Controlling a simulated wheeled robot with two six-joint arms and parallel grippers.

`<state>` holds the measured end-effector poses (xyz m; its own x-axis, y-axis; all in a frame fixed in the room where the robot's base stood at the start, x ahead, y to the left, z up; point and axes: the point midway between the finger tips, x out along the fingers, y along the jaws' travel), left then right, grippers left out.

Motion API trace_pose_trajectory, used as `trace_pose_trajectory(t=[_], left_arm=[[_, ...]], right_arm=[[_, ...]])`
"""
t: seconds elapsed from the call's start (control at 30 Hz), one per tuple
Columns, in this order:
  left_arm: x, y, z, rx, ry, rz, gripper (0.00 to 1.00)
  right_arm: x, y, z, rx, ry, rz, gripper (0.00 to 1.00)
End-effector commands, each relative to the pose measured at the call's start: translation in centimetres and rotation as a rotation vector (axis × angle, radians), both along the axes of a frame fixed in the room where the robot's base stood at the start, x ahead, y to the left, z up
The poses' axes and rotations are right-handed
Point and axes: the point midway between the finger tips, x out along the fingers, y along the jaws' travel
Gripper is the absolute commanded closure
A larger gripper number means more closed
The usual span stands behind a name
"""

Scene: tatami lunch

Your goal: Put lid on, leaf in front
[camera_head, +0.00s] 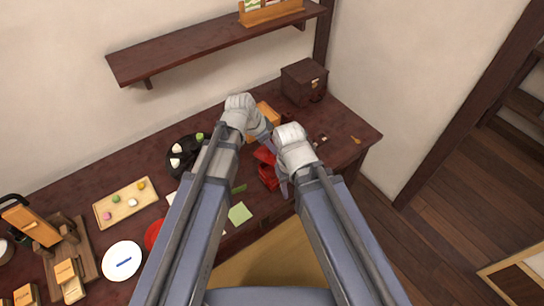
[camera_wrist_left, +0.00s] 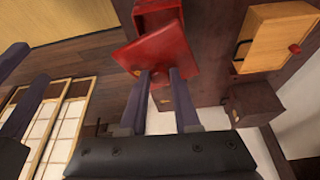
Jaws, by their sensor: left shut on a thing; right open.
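My left gripper (camera_head: 268,147) is shut on a flat red lid (camera_head: 264,156); the lid also shows between its fingertips (camera_wrist_left: 160,73) in the left wrist view (camera_wrist_left: 158,50). The lid looks turned relative to the red box (camera_head: 268,176) beside or under it, which shows at the top of the left wrist view (camera_wrist_left: 156,14). I cannot tell whether they touch. My right gripper (camera_head: 284,186) is open close to the red box, partly hidden by its own arm. A small dark green strip (camera_head: 238,188), perhaps the leaf, lies left of the box.
A light green square (camera_head: 239,214) lies near the front edge. A wooden cabinet (camera_wrist_left: 275,38) and a dark chest (camera_head: 304,82) stand behind. A tray of sweets (camera_head: 125,216), a white plate (camera_head: 122,246) and a black dish (camera_head: 184,168) are left. A shelf (camera_head: 210,46) hangs above.

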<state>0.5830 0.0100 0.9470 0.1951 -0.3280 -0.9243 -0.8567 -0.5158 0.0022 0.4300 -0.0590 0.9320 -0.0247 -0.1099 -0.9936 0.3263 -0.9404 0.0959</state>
Motion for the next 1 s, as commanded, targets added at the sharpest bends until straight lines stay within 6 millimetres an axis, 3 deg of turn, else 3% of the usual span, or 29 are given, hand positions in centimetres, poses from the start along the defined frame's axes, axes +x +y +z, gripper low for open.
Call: trace_pose_trajectory(t=[0.03, 0.1, 0.3, 0.67, 1.0], left_arm=[[0.9, -0.3, -1.7, -0.001, 0.001, -0.07, 1.0], [1.2, -0.6, -2.5, -0.003, 0.0, -0.16, 1.0], [1.5, -1.0, -3.3, -0.002, -0.001, -0.298, 1.0], [1.4, -1.0, -4.0, -0.002, -0.003, -0.31, 1.0], [1.4, -1.0, -7.0, -0.001, -0.003, -0.308, 1.0]], right_arm=[[0.0, 0.0, -1.7, 0.0, 0.0, 0.0, 0.5], [0.0, 0.0, -2.5, 0.0, 0.0, 0.0, 0.5], [0.0, 0.0, -3.4, 0.0, 0.0, 0.0, 0.5], [0.0, 0.0, -4.0, 0.0, 0.0, 0.0, 0.5], [0.0, 0.0, -7.0, 0.0, 0.0, 0.0, 0.5]])
